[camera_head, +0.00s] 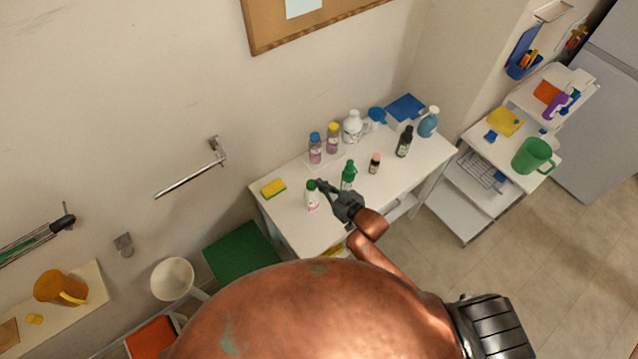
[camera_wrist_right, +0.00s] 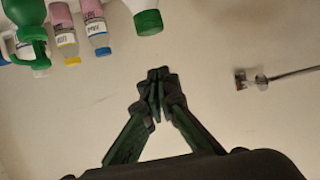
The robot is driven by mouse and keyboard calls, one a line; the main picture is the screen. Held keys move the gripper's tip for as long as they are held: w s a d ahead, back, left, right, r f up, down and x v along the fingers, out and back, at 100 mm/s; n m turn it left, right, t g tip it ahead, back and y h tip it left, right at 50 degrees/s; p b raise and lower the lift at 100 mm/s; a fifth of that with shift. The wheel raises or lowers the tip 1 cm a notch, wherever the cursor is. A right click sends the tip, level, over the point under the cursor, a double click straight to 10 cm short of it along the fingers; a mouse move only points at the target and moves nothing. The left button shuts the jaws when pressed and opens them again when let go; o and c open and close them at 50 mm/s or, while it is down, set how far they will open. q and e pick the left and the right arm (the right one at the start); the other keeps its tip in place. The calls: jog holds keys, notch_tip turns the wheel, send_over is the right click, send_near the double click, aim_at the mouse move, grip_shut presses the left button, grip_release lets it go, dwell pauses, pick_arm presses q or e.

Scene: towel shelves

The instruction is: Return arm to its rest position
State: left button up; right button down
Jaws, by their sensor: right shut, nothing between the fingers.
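My right gripper (camera_head: 330,192) reaches over the white table (camera_head: 312,236) in the head view. In the right wrist view the gripper (camera_wrist_right: 158,76) has its fingertips together with nothing between them. In the head view it is close to a white bottle with a green cap (camera_head: 312,198) and a green spray bottle (camera_head: 348,176); whether it touches either cannot be told. In the wrist view the green-capped bottle (camera_wrist_right: 146,18) is beyond the fingertips, apart from them. My left gripper is not in view.
Several bottles, including a dark one (camera_head: 404,141) and a blue one (camera_head: 428,122), stand on the table. A yellow-green sponge (camera_head: 273,188) lies at its left edge. A towel bar (camera_head: 190,178) is on the wall. A cart (camera_head: 478,166) with a green mug (camera_head: 531,155) stands right.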

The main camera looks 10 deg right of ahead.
jog(key=f+b+v, duration=0.1)
jog(key=v, duration=0.7)
jog(key=shift+s+d+f+b, duration=0.2)
jog(key=shift+s+b, duration=0.1)
jog(key=shift+s, duration=0.05)
